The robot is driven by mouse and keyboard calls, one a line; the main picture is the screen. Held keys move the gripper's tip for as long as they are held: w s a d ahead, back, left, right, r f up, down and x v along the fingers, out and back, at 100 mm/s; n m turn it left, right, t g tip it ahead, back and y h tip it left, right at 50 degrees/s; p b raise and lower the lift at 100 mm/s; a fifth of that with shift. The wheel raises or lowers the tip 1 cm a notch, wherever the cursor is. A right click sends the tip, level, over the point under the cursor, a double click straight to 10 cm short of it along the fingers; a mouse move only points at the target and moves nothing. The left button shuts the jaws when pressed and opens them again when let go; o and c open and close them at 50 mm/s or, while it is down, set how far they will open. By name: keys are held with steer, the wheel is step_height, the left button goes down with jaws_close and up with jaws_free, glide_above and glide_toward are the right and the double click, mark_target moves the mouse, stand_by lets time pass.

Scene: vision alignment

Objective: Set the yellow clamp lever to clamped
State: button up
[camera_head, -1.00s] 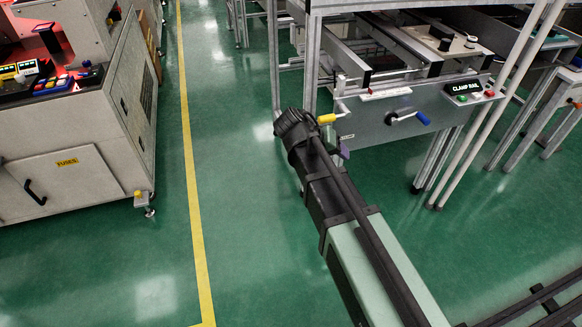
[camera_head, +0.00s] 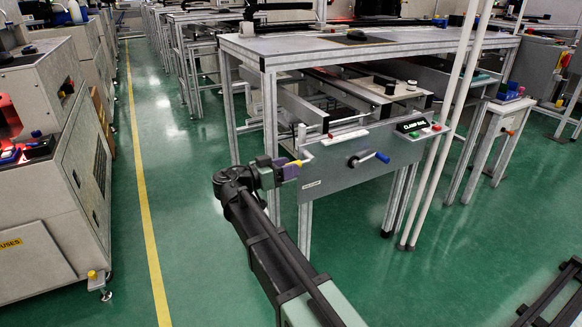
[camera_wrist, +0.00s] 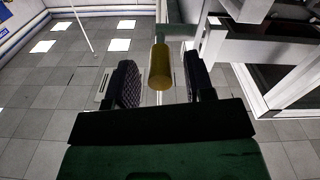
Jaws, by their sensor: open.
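The yellow clamp lever (camera_head: 298,162) is on a pale bent arm at the left end of the grey clamp rail panel (camera_head: 340,172). My gripper (camera_head: 289,171) is at the lever, with its purple part just below the yellow grip, which is mostly hidden in the head view. In the wrist view the yellow grip (camera_wrist: 160,67) points toward the camera. It sits between the two open black fingers of my gripper (camera_wrist: 162,82), with a gap on each side. I cannot tell how deep between the fingertips it reaches.
A blue-handled crank (camera_head: 375,158) is on the same panel, right of the lever. A "CLAMP RAIL" sign (camera_head: 411,126) and buttons are at its top right. White posts (camera_head: 445,130) stand in front of the panel's right end. The green floor (camera_head: 190,215) to the left is clear.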

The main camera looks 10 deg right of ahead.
steer(key=shift+w+d, duration=0.2)
steer(key=shift+d, duration=0.5)
jaws_close()
steer(key=shift+f, duration=0.15)
